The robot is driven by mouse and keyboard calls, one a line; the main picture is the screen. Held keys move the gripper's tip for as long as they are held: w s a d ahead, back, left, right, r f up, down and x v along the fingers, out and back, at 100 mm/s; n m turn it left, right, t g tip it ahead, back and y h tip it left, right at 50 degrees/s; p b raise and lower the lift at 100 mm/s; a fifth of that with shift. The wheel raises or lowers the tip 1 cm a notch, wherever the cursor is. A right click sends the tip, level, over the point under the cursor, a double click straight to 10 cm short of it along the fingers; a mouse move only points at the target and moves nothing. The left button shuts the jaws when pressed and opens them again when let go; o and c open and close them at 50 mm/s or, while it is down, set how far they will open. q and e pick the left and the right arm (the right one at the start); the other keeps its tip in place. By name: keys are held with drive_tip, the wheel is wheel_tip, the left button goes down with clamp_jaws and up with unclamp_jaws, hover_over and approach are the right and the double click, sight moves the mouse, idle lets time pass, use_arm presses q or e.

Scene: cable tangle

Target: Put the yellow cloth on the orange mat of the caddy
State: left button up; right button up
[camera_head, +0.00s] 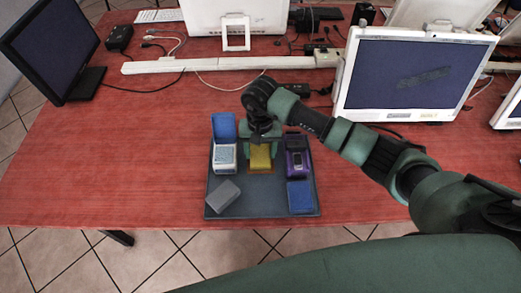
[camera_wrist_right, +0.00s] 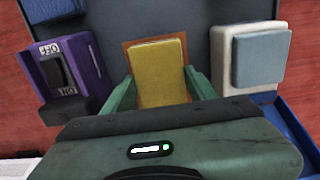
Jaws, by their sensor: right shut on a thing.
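The yellow cloth (camera_head: 261,157) is a flat padded block between the green fingers of my right gripper (camera_head: 260,150). In the right wrist view, the fingers (camera_wrist_right: 161,90) press on both sides of the cloth (camera_wrist_right: 159,70). The orange mat (camera_wrist_right: 128,48) shows as a border around the cloth, and a thin orange strip (camera_head: 260,173) shows below it in the head view. The cloth is over the mat; I cannot tell whether it touches. The caddy (camera_head: 262,206) is a dark grey tray on the red table. My left gripper is out of view.
On the caddy, a white block with a light blue top (camera_head: 225,156) stands left, a purple holder with a dark device (camera_head: 297,160) right. A grey block (camera_head: 223,196) and a blue block (camera_head: 300,197) lie in front. A monitor (camera_head: 412,75) stands behind my right arm.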

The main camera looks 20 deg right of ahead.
sight(261, 154)
drive_tip(key=shift+f, duration=0.15)
drive_tip(key=o, duration=1.2)
drive_tip(key=shift+r, duration=0.35)
wheel_tip(261, 154, up, 12)
drive_tip(key=shift+f+b, duration=0.15)
drive_tip(key=shift+b, duration=1.1)
drive_tip(key=shift+f, duration=0.1)
